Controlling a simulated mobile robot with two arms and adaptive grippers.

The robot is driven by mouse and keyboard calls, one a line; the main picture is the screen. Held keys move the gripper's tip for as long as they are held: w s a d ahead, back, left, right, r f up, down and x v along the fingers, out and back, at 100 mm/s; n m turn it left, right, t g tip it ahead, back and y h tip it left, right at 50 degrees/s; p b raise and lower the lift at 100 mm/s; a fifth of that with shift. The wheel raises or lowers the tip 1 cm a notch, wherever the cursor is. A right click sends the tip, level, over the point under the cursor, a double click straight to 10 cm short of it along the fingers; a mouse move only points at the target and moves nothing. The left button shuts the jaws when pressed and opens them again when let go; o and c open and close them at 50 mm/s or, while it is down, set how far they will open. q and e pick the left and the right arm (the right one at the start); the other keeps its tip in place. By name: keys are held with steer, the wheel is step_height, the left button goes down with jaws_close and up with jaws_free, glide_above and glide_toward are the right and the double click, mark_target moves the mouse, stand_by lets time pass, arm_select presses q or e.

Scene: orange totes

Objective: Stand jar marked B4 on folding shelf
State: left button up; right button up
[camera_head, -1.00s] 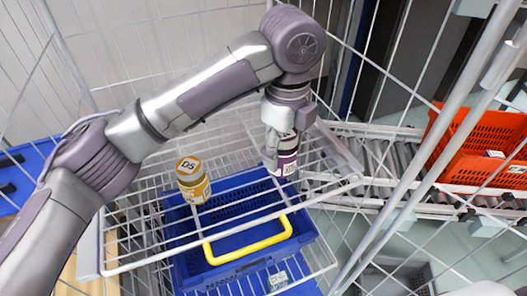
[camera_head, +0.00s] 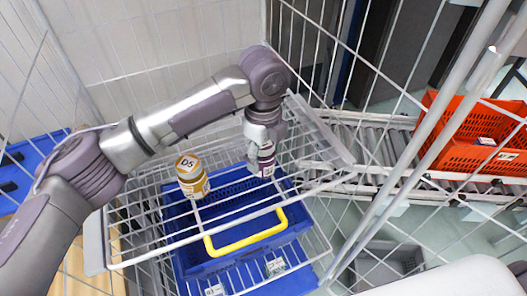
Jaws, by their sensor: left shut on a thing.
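My left gripper (camera_head: 263,148) is shut on a jar with a purple and white label (camera_head: 266,167). The jar is upright or nearly so; its lid is hidden by the fingers and I cannot read B4 on it. It is over the back right part of the white wire folding shelf (camera_head: 150,263); I cannot tell whether its base touches the wires. A second jar (camera_head: 192,180), with a yellow label and D5 on its lid, stands on the shelf to the left of the held jar. My right gripper is not in view.
A blue basket (camera_head: 190,262) with a yellow handle (camera_head: 246,241) sits below the shelf wires. White mesh walls surround the shelf. An orange tote (camera_head: 470,157) stands on a roller conveyor (camera_head: 375,150) at the right. The shelf's front right part is clear.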

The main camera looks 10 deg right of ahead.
arm_select(q)
steer(key=o, duration=1.2)
steer(key=shift+o, duration=1.4)
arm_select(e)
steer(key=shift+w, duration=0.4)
arm_select(q)
step_height(320, 180, up, 11)
steer(key=b, duration=0.3)
steer(key=shift+b, duration=0.35)
steer(key=shift+r, duration=0.6)
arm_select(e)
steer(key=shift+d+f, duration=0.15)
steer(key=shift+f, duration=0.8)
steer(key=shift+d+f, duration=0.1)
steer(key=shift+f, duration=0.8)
